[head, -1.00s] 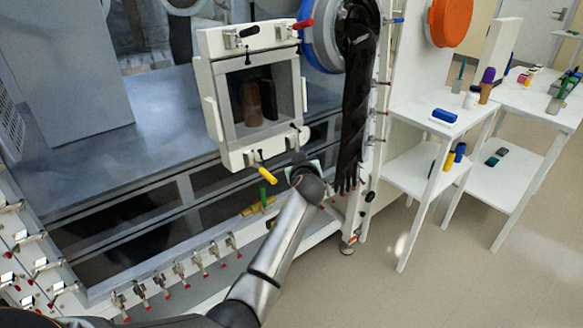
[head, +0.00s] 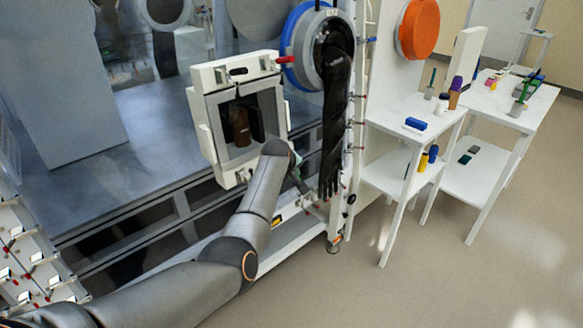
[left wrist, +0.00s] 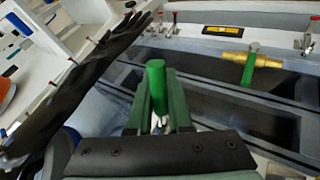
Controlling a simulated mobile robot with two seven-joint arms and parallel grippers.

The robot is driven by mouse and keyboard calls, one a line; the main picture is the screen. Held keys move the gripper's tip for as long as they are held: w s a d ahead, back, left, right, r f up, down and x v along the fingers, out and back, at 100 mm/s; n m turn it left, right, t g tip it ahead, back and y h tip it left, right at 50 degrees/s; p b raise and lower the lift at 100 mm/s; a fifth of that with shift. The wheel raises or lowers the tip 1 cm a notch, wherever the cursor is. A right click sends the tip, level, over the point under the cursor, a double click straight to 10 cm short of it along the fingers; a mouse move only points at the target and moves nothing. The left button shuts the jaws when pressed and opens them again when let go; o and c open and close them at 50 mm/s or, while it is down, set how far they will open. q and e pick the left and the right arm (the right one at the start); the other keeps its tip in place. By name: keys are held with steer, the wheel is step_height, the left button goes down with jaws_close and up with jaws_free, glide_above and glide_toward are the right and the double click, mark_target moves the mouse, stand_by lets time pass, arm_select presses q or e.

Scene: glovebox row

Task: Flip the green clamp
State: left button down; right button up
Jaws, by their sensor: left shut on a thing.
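The green clamp's handle (left wrist: 157,74) is a green cylinder standing between the fingers of my left gripper (left wrist: 158,92) in the left wrist view. The gripper is shut on it. The rest of the clamp is hidden by the fingers. In the head view, my left arm reaches to the lower right corner of the white-framed square hatch (head: 207,130) and hides the green clamp there. My right gripper is in neither view.
A black glove (head: 335,130) hangs from a blue-ringed port (head: 297,50) close right of the hatch. A brown bottle (head: 240,128) stands inside the hatch. White tables (head: 405,110) stand right.

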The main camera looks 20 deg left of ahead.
arm_select(q)
steer(key=shift+s+d+r+n+g+h, duration=0.1)
steer(key=shift+d+r+n+g+h, duration=0.15)
steer(key=shift+h, duration=0.3)
steer(key=shift+d+r+n+g+h, duration=0.15)
steer(key=shift+r+g+h, duration=0.15)
steer(key=shift+h, duration=0.25)
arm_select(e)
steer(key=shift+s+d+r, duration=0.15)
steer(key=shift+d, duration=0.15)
arm_select(q)
steer(key=shift+a+r, duration=0.1)
steer(key=shift+r, duration=0.05)
steer(key=shift+a+r, duration=0.1)
steer(key=c, duration=0.9)
jaws_free()
steer(key=shift+o, duration=0.3)
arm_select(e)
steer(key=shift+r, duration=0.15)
